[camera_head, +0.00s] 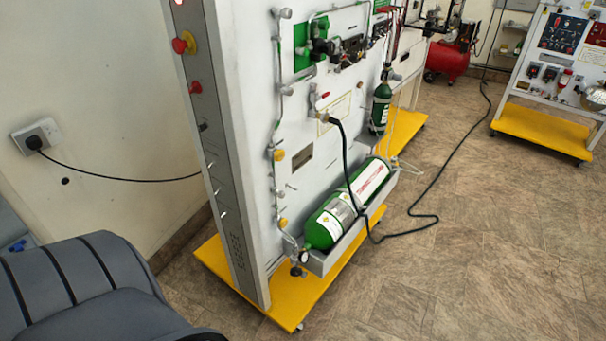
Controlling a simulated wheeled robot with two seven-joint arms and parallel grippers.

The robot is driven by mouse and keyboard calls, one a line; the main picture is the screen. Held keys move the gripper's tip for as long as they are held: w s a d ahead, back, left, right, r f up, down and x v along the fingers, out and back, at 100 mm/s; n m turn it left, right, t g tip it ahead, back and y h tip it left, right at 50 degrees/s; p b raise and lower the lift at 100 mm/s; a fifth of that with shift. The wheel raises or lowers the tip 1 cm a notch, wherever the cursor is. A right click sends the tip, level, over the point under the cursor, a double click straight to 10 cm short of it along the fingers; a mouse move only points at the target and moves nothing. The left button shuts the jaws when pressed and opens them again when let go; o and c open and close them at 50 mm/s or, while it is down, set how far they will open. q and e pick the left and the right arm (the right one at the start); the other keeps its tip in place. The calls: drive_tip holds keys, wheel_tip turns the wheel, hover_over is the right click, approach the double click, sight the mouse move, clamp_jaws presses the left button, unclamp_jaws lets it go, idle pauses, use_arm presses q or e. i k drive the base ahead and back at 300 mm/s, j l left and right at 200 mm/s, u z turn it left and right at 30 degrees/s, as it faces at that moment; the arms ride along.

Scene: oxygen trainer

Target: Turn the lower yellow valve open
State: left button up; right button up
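The oxygen trainer's white panel (262,205) stands upright on a yellow base. Two yellow valves sit one above the other on the pipe along its left edge. The upper yellow valve (279,155) is at mid height. The lower yellow valve (283,223) is just above the left end of the green cylinder. Both are small, and how far either is turned cannot be told. Neither of my grippers is in view.
A green cylinder (325,228) lies in a tray low on the panel. A dark grey seat-like object (85,285) fills the lower left. A black cable (455,150) crosses the floor. A second trainer (545,125) stands at the upper right. Floor at lower right is clear.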

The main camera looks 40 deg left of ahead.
sight(283, 223)
drive_tip(key=i+z, duration=0.15)
drive_tip(key=i, duration=3.3)
